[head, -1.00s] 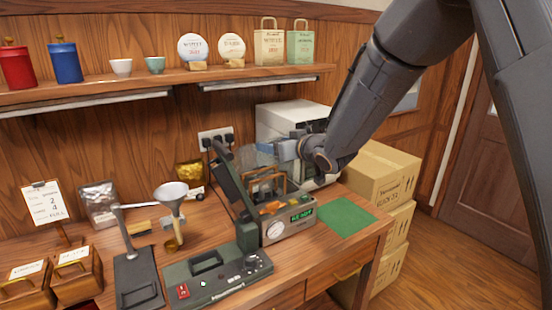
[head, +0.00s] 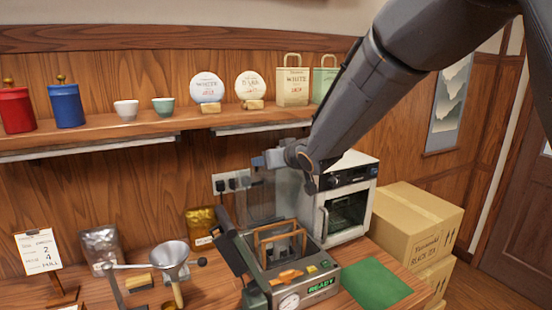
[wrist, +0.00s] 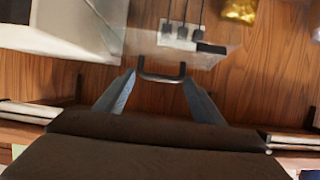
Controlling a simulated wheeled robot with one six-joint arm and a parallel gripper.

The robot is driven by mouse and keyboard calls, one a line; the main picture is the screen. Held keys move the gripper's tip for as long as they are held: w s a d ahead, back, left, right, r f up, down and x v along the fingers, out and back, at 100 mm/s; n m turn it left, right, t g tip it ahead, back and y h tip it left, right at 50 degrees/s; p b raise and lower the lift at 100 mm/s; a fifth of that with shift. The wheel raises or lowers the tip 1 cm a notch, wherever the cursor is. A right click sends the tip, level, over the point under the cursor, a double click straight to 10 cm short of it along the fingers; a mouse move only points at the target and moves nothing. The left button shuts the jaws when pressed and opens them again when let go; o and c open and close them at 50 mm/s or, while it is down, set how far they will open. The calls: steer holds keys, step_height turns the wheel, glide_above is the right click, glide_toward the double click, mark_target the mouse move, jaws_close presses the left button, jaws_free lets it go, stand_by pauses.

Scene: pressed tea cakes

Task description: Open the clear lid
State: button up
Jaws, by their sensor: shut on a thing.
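The clear lid (head: 257,203) stands raised, roughly upright, at the back of the grey press machine (head: 322,293). It also shows in the wrist view (wrist: 205,57) as a see-through sheet with a dark handle (wrist: 162,77). My gripper (head: 272,160) is at the lid's top edge, above the machine. In the wrist view my gripper's fingers (wrist: 160,88) are shut on the handle. The machine's chamber is uncovered, with a wooden frame (head: 281,237) inside. A green READY display (head: 321,286) and a gauge (head: 288,302) show on its front.
A white oven (head: 352,197) stands right of the machine, close to my arm. The wall shelf (head: 90,132) with cups and tins is behind. Wall plugs (head: 233,182) sit behind the lid. A green mat (head: 372,282) lies at right, bare.

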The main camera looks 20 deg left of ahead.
steer(key=shift+w+r, duration=0.3)
steer(key=shift+r, duration=0.2)
steer(key=o, duration=1.2)
steer(key=shift+d, duration=0.1)
steer(key=shift+o, duration=0.2)
steer(key=shift+d, duration=0.15)
steer(key=shift+s+a+f, duration=0.2)
steer(key=shift+a, duration=0.05)
steer(key=b+v, duration=0.2)
steer(key=v, duration=0.5)
steer(key=shift+s+d+r, duration=0.2)
steer(key=shift+d, duration=0.1)
